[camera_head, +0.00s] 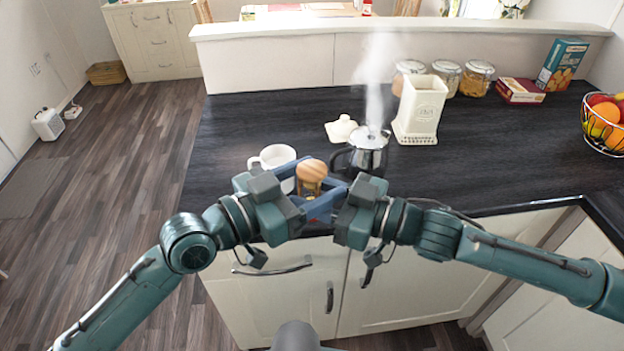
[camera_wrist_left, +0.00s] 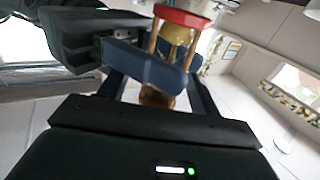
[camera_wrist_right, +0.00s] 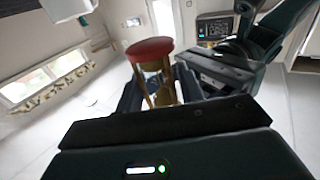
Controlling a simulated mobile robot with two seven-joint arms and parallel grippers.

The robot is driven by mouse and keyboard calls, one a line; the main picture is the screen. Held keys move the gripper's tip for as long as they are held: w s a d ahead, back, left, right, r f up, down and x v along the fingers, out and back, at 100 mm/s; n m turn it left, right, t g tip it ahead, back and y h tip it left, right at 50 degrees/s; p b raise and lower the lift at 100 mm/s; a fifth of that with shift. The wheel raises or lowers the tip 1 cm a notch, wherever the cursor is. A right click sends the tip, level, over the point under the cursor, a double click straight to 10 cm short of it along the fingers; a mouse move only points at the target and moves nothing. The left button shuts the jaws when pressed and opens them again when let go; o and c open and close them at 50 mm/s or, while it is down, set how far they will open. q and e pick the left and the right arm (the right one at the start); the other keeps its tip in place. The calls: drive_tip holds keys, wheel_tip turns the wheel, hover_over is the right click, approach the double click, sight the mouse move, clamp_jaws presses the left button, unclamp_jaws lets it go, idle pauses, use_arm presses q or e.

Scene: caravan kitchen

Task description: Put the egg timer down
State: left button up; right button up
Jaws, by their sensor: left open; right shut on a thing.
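The egg timer (camera_head: 311,173) is an hourglass with a round wooden end on top and a red end below. It is held in the air at the counter's front edge. My right gripper (camera_head: 322,194) is shut on it from the right. My left gripper (camera_head: 298,186) is open, its fingers close around or beside the timer; I cannot tell whether they touch it. In the left wrist view the timer's red end (camera_wrist_left: 183,18) shows behind a blue finger. In the right wrist view the red end (camera_wrist_right: 150,49) and its wooden posts show between the fingers.
A white mug (camera_head: 272,157) stands just behind my left gripper. A steaming metal pot (camera_head: 368,155) stands behind my right gripper. A white lid (camera_head: 341,129), a cream canister (camera_head: 420,106), glass jars and a fruit basket (camera_head: 606,124) are further back. The dark counter (camera_head: 500,155) is clear at the right.

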use_arm(q)
drive_tip(key=c, duration=1)
drive_tip(key=shift+c, duration=0.4)
use_arm(e)
drive_tip(key=o, duration=1.1)
